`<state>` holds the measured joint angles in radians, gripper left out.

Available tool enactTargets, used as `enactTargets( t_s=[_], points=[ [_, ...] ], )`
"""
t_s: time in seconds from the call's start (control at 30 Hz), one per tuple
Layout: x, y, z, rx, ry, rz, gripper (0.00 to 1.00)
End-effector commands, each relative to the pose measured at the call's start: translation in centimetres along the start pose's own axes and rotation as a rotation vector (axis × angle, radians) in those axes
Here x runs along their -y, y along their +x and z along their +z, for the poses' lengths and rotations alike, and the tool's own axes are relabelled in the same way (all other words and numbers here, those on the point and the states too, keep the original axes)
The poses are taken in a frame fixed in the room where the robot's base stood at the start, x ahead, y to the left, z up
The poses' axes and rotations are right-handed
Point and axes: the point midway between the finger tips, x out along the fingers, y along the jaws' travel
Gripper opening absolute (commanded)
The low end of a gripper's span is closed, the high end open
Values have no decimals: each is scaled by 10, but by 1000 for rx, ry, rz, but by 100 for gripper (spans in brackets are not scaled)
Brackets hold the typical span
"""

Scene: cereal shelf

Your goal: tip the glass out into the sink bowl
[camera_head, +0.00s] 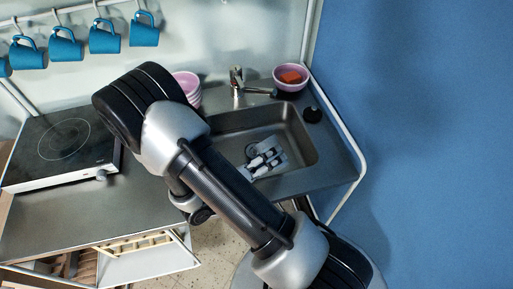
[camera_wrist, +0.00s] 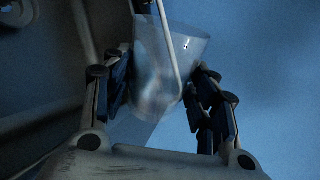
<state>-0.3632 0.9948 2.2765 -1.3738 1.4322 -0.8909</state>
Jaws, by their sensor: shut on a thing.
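My gripper (camera_wrist: 165,68) is shut on a clear glass (camera_wrist: 160,85) in the wrist view, with a finger on each side of it. The glass is tilted, its wide rim toward the top of that view. I cannot tell whether anything is in it. The glass is hard to make out there. My arm hides the left part of the bowl.
A tap (camera_head: 236,78) stands behind the bowl. A pink bowl with an orange-red thing (camera_head: 290,77) sits at the back right, and stacked pink bowls (camera_head: 187,84) stand left of the tap. A hob (camera_head: 62,142) is at left. Blue mugs (camera_head: 104,37) hang above. A white rail edges the counter's right.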

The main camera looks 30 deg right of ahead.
Motion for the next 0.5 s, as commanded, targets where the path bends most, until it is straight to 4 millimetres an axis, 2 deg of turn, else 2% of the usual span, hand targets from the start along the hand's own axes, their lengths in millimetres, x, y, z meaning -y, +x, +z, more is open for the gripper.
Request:
enactTargets(
  t_s=[0.5],
  points=[
    [4, 0, 3, -9, -68, -1, 23]
  ],
)
